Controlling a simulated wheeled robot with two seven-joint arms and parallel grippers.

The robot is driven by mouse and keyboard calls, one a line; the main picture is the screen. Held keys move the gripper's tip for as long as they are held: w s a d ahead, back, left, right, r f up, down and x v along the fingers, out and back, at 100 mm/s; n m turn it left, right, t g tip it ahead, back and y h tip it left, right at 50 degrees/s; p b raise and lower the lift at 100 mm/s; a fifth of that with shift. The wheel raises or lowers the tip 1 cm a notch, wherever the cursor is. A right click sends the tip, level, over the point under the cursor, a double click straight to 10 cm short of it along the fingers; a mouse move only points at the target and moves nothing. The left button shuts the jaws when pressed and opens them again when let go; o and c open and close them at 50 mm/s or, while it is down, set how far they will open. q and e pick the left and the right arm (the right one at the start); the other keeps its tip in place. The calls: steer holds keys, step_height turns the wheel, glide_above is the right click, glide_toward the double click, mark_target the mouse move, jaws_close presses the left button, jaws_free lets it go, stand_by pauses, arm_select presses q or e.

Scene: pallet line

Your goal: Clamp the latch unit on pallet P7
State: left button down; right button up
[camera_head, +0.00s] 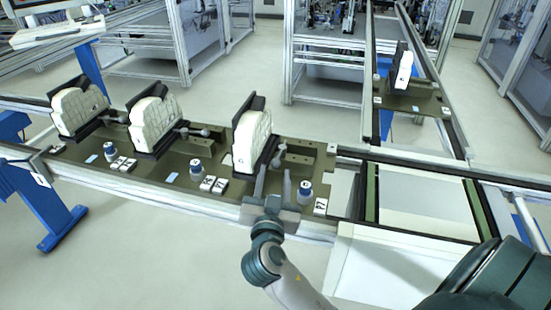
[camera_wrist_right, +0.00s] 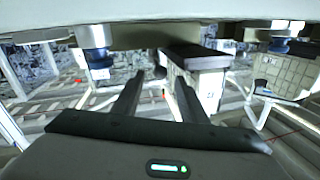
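Pallet P7 (camera_head: 297,207) is the rightmost pallet on the near line, with its P7 label at its front right corner. Its latch unit (camera_head: 252,138) is a cream block against a black upright plate. The unit also shows in the right wrist view (camera_wrist_right: 205,80). My right gripper (camera_head: 273,172) reaches over the pallet's front edge, just in front and right of the block. Its two fingers are apart, with nothing held. In the right wrist view a small dark knob (camera_wrist_right: 160,72) appears beyond and between the fingertips (camera_wrist_right: 158,84). Whether it is a lever end is unclear. My left gripper is not in view.
A blue-capped cylinder (camera_head: 305,190) stands close right of my right gripper. Two similar cream units (camera_head: 155,122) (camera_head: 80,110) with ball-ended levers stand to the left. Another unit (camera_head: 402,70) sits on the far right line. A white panel (camera_head: 425,210) lies right of P7.

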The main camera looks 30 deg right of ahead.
mark_target(276, 166)
steer(key=p+x, duration=0.1)
steer(key=x, duration=0.4)
steer(key=shift+w+d+p, duration=0.25)
steer(key=shift+p, duration=0.05)
jaws_close()
